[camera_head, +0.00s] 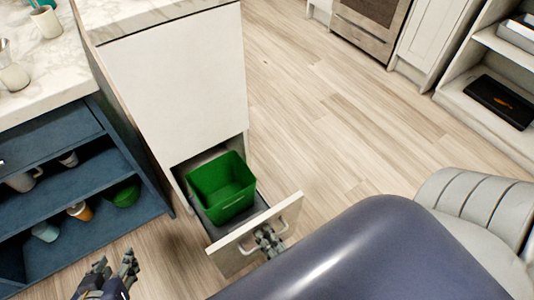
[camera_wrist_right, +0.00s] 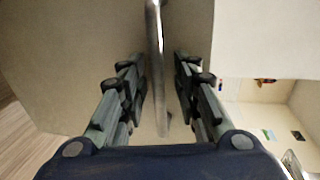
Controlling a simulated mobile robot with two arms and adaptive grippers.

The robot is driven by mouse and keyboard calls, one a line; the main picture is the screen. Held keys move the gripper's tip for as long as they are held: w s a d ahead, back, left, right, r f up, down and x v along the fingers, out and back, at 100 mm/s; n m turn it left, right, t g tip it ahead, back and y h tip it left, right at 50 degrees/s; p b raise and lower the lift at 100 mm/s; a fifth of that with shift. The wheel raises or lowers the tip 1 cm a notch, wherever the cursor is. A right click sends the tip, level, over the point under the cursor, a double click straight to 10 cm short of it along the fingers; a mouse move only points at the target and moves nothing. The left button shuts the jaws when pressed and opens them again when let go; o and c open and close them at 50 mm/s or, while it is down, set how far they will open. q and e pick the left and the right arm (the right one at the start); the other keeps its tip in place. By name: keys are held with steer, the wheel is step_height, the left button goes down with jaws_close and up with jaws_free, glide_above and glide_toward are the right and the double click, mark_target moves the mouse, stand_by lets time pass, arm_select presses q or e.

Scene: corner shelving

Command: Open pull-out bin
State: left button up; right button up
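The pull-out bin's drawer front (camera_head: 240,255) stands out from the white cabinet (camera_head: 180,85), low near the floor. A green bin (camera_head: 222,188) sits in the pulled-out drawer and shows from above. The drawer's metal handle (camera_head: 292,212) is on its outer face, and the handle also shows in the right wrist view (camera_wrist_right: 156,60). My right gripper (camera_head: 268,240) is at the handle. In the right wrist view its fingers (camera_wrist_right: 160,85) stand apart on either side of the handle, with gaps visible. My left gripper (camera_head: 118,266) is open and empty, left of the drawer.
Blue open shelves (camera_head: 75,150) with cups and bowls stand at the left under a marble counter (camera_head: 70,55). The wooden floor (camera_head: 330,120) is clear to the right of the cabinet. An oven (camera_head: 370,25) and white shelves (camera_head: 480,75) stand further back.

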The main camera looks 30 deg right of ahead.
steer(key=s+r, duration=0.2)
steer(key=s, duration=1)
steer(key=shift+d+r, duration=0.15)
steer(key=shift+d, duration=0.05)
